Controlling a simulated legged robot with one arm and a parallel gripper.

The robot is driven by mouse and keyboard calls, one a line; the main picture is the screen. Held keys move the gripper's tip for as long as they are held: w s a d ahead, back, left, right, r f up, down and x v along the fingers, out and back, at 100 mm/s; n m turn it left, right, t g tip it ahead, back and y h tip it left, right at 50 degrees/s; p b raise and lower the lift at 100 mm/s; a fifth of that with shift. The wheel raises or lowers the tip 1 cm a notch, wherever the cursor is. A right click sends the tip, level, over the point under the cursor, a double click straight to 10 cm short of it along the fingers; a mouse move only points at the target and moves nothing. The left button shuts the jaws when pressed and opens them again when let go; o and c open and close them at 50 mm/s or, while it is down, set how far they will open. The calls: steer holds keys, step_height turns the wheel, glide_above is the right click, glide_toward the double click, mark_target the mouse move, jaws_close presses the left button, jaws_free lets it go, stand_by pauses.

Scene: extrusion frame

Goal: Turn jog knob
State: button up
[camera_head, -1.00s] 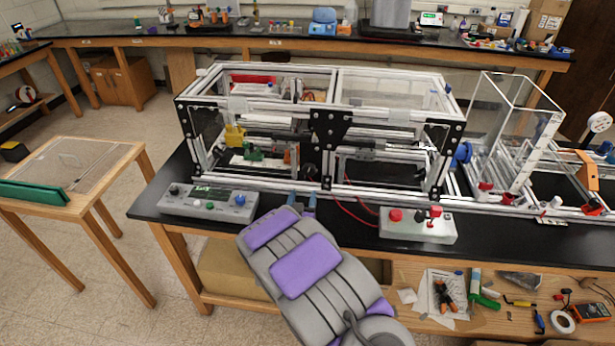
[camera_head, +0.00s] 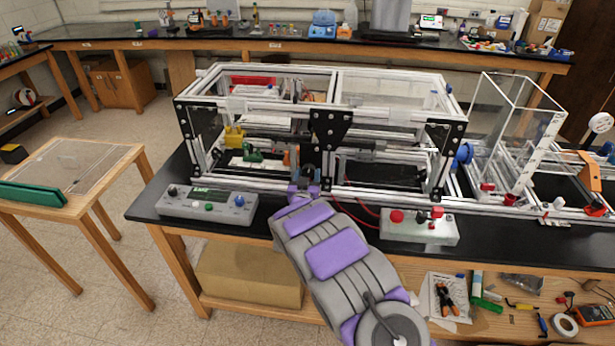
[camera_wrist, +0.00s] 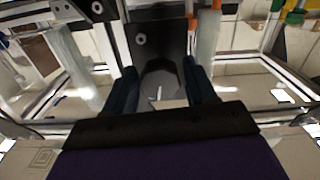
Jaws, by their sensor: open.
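A grey control box (camera_head: 206,207) with a small lit display sits on the black bench top at the left. It has a dark knob (camera_head: 172,190) at its left end, a blue knob (camera_head: 240,200) at its right end, and small buttons. No label shows which knob is the jog knob. My gripper (camera_head: 304,180) is at the front of the extrusion frame, to the right of this box and apart from it. In the wrist view my gripper (camera_wrist: 160,92) is open and empty, its dark fingers on either side of a black bracket plate (camera_wrist: 158,45).
The aluminium extrusion frame (camera_head: 300,105) stands behind my gripper. A second box (camera_head: 419,226) with red controls is to the right, with red cables (camera_head: 358,208) near it. A blue wheel (camera_head: 463,153) is at the frame's right end. A wooden side table (camera_head: 75,165) stands left.

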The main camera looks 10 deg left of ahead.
steer(key=c, duration=0.8)
steer(key=shift+a+m, duration=0.1)
steer(key=shift+m, duration=1.5)
steer(key=o, duration=0.8)
steer(key=s+p, duration=0.2)
steer(key=s, duration=1.5)
steer(key=shift+s+a, duration=0.2)
steer(key=shift+a, duration=0.2)
